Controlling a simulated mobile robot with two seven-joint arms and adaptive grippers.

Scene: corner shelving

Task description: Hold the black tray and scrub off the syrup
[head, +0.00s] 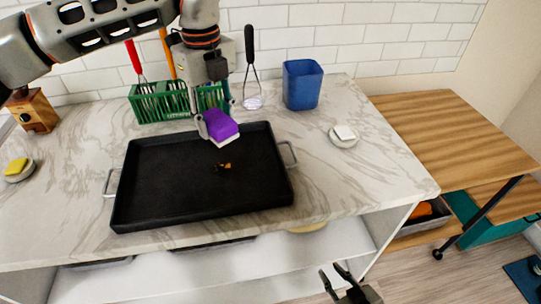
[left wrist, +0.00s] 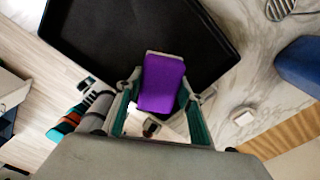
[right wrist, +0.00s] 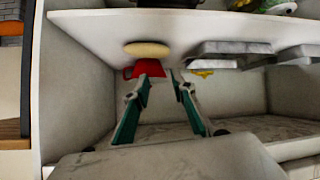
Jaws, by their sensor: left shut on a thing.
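The black tray (head: 165,180) lies flat on the marble counter, with a metal handle at each end. A small brown-orange syrup patch (head: 222,167) is near its middle. My left gripper (head: 216,120) is shut on a purple sponge with a white layer (head: 221,128), held above the tray's back part, behind the syrup. The sponge also shows between the fingers in the left wrist view (left wrist: 162,82). My right gripper (head: 343,282) is open and empty, low in front of the counter and apart from the tray. In the right wrist view (right wrist: 158,80) its fingers face the shelf space below the counter.
A green rack (head: 150,106) with utensils and a blue bin (head: 302,86) stand at the back. Small dishes bear a white block (head: 345,132) and a yellow sponge (head: 16,166). A wooden table (head: 460,130) stands at right.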

